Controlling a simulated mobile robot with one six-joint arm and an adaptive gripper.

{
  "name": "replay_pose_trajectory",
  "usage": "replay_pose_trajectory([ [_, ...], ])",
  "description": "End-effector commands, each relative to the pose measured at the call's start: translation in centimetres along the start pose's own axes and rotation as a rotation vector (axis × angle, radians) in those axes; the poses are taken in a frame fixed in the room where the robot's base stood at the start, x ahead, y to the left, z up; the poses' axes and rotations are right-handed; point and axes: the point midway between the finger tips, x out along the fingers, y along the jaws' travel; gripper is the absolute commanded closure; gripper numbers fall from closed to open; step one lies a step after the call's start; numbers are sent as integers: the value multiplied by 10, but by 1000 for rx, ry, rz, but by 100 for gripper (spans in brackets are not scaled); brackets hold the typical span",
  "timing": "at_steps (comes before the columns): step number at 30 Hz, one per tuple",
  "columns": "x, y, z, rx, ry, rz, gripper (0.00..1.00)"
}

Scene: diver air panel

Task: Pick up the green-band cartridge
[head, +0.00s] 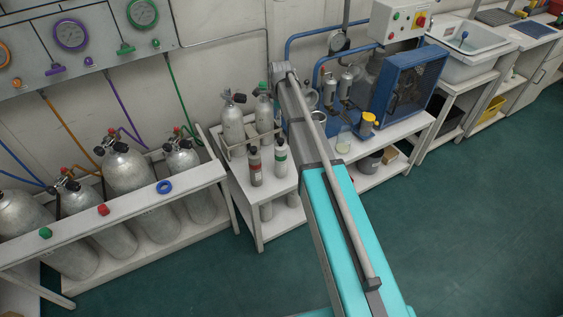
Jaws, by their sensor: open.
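The green-band cartridge (280,156) stands upright on the white table (268,189), close to its front edge. It is a small grey cylinder with a dark top and a green band. A similar cartridge with a red band (255,167) stands just to its left, a small gap apart. My arm reaches from the lower right up across the picture, passing just right of the green-band cartridge. I cannot make out my gripper; it seems hidden behind the arm or out of the picture.
Two grey bottles, one with a black valve (232,122) and one with a green valve (264,108), stand behind the cartridges in a rack. A blue compressor (408,85) and a yellow-topped item (368,122) are right. Large cylinders (127,172) stand left. The green floor is clear.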

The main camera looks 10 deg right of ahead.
Motion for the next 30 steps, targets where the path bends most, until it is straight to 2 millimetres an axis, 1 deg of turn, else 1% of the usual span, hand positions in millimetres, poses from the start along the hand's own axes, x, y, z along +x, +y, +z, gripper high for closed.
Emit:
replay_pose_trajectory([
  [1,8,0,0,0,0,0,16],
  [3,14,0,0,0,0,0,16],
  [21,60,0,-1,1,0,0,16],
  [27,72,0,-1,1,0,0,16],
  [30,74,0,-1,1,0,0,16],
])
